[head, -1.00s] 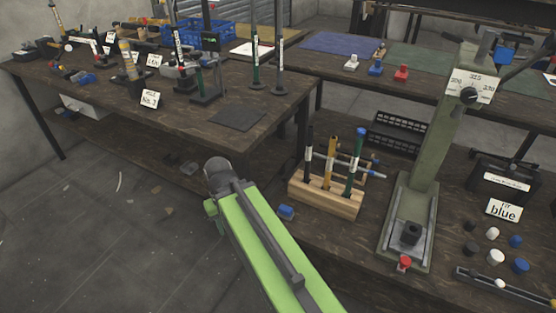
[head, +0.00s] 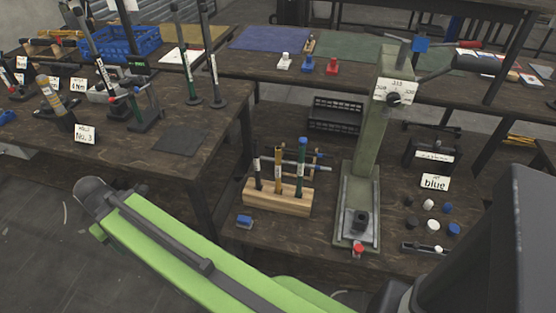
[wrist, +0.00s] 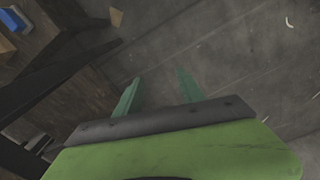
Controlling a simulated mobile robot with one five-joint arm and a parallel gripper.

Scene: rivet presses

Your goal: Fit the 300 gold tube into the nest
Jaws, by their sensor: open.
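The gold tube (head: 278,166) stands upright in a wooden rack (head: 277,202), between a black tube (head: 257,172) and a green tube (head: 301,167). Any size mark on it is too small to read. The nest (head: 360,221) looks to be the dark cup on the base of the green press (head: 368,150), right of the rack; nothing is seen in it. My gripper (wrist: 158,80) shows in the wrist view with its two green fingers apart and nothing between them. It is over bare floor, clear of the rack. The head view does not show the fingers.
Several caps and a sign reading blue (head: 435,183) lie right of the press. A black basket (head: 335,115) stands behind the rack. Another bench (head: 175,150) at left holds tools. My arm crosses the foreground.

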